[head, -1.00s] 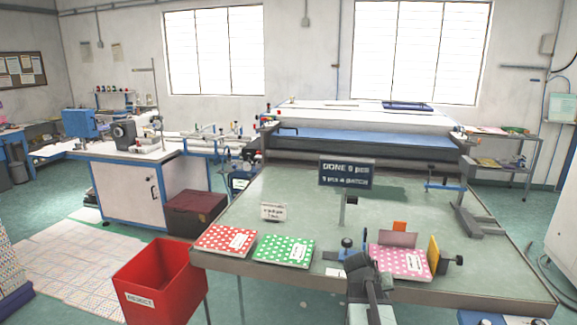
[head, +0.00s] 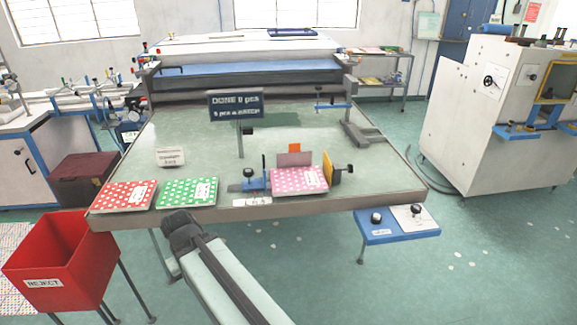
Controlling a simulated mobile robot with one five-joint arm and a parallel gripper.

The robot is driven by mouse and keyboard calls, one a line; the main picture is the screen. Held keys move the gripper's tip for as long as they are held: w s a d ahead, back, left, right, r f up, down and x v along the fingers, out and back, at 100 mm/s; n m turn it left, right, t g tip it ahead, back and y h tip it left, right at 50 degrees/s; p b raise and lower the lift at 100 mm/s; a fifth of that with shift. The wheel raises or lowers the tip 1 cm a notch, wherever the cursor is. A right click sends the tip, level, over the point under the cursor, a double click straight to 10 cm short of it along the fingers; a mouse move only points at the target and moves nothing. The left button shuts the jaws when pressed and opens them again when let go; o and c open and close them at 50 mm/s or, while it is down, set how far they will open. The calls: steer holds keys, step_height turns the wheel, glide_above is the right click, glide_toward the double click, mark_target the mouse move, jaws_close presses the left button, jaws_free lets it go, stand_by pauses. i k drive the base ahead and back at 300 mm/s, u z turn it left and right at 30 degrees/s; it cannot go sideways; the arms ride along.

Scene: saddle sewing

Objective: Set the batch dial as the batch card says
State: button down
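A dark sign (head: 236,105) on a post over the table reads "DONE", a blurred figure and "pcs", with a "pcs a batch" line below. A small white card (head: 171,156) stands on the table behind the red and green dotted pieces; its print is too small to read. A blue and white panel (head: 395,233) juts out below the table's right front corner. It carries two dark knobs, one on the blue half (head: 376,218) and one on the white half (head: 417,210); their labels and settings are unreadable. My gripper (head: 180,222) is in front of the table's front edge, left of the panel and touching neither knob. Its fingers cannot be told apart.
Red (head: 125,195), green (head: 187,192) and pink (head: 300,180) dotted pieces lie along the table front (head: 235,212). The pink one sits between a blue clamp (head: 250,178) and a yellow plate (head: 327,168). A red reject bin (head: 62,255) stands left. Floor right of the panel is clear.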

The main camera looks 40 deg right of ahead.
mark_target(416, 208)
steer(key=z, duration=2.25)
